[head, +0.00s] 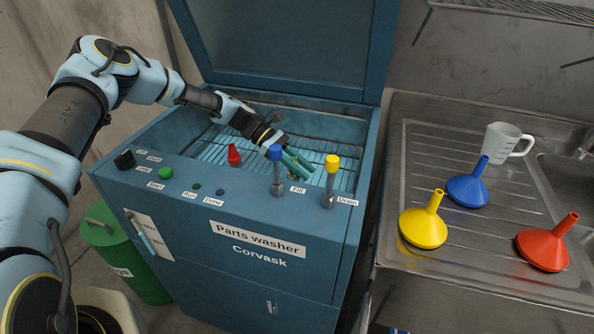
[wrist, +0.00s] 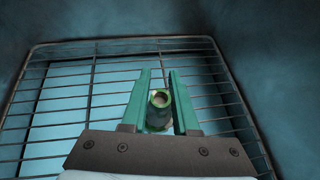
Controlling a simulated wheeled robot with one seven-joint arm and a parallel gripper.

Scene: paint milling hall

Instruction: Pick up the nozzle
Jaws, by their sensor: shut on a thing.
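The nozzle (wrist: 158,118) is a small green, round piece with an open top, seen between my gripper's two green fingers in the wrist view. My gripper (wrist: 159,78) is shut on it. In the head view my gripper (head: 296,160) reaches down into the open parts washer (head: 200,215), behind the blue-topped tap. The nozzle cannot be made out apart from the green fingers there. A wire rack (wrist: 90,87) lies below the fingers. I cannot tell whether the nozzle touches it.
A blue-topped Fill tap (head: 277,172) and a yellow-topped Drain tap (head: 329,180) rise from the washer's front edge. A red cone-shaped piece (head: 234,155) is left of my gripper. Yellow (head: 423,228), blue (head: 468,187) and red (head: 545,245) funnels and a measuring jug (head: 503,146) stand on the drainer.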

